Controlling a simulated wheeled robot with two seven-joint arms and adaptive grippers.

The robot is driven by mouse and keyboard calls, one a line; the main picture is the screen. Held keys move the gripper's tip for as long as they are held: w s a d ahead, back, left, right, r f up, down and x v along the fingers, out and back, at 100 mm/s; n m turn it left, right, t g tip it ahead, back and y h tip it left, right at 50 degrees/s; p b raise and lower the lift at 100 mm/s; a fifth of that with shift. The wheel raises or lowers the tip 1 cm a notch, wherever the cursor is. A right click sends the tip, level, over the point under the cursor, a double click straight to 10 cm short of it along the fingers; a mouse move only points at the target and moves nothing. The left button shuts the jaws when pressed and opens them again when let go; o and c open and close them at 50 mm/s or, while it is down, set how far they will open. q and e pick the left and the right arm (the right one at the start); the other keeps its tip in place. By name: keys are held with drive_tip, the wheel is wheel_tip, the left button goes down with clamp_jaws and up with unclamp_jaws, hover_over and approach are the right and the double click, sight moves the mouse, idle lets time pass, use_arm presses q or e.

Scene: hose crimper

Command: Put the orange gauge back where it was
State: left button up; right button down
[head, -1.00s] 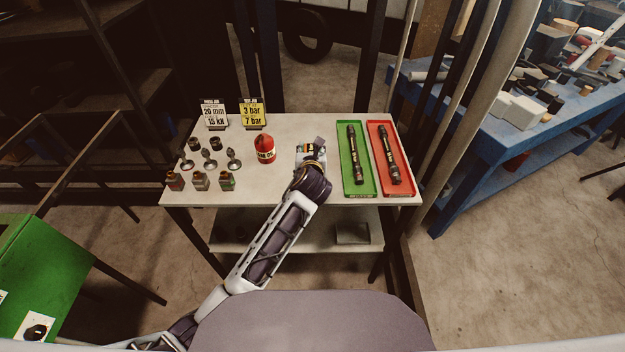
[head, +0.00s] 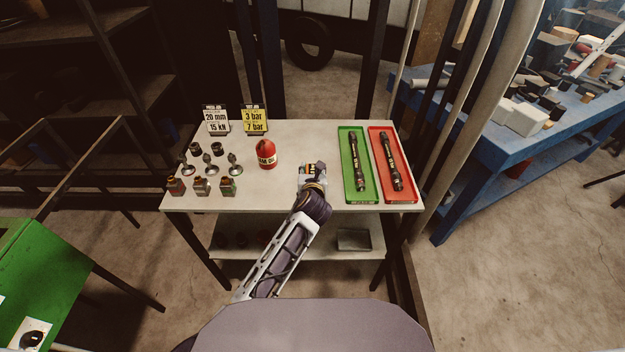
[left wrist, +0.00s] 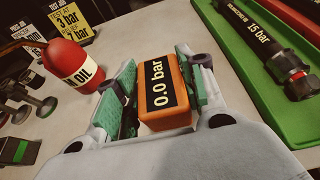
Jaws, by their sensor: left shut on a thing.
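The orange gauge (left wrist: 162,85) has a black face reading "0.0 bar" and lies between the green-padded fingers of my left gripper (left wrist: 155,95). The left gripper is shut on it, over the table, just left of the green tray (left wrist: 235,70). In the head view my left gripper (head: 312,175) covers most of the gauge at the table's front middle. Whether the gauge touches the tabletop cannot be told. My right gripper is not in view.
A red oil can (head: 266,155) stands left of the gripper. Green (head: 352,202) and red (head: 400,200) trays, each with a dark hose, lie to the right. Several small fittings (head: 201,187) stand at left, with two sign cards (head: 254,120) behind. A blue bench (head: 450,210) is at far right.

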use_arm(q)
wheel_tip(320, 180, down, 3)
drive_tip(key=shift+r, duration=0.15)
drive_tip(key=shift+f, duration=0.55)
drive_tip(key=o, duration=1.3)
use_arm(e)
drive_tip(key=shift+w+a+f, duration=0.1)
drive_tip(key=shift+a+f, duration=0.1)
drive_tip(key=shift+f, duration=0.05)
